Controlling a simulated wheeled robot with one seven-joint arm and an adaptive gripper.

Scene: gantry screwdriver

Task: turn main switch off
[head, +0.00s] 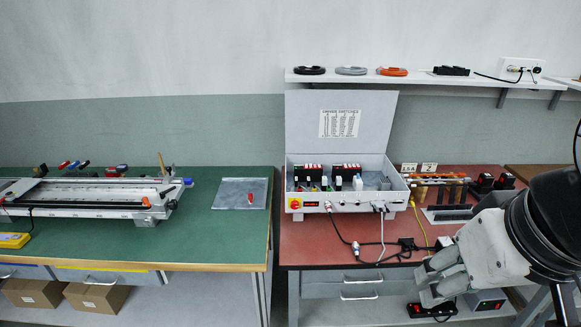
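The main switch (295,204) is a small red knob on a yellow square. It sits at the left end of the front face of a light grey control box (350,203), whose lid stands open. The knob's exact position is too small to read. A small display with red characters (312,204) is just right of the switch. My gripper (428,280) is at the lower right, in front of the red-topped bench, well right of the switch and apart from it. Its fingers point left; the gap between them is not clear.
Cables (358,246) run from the box across the red bench (310,248). A rack of dark blocks (450,200) stands right of the box. A green bench (215,235) at the left holds a gantry rail unit (90,195) and a metal plate (229,193) with a red screwdriver (250,198).

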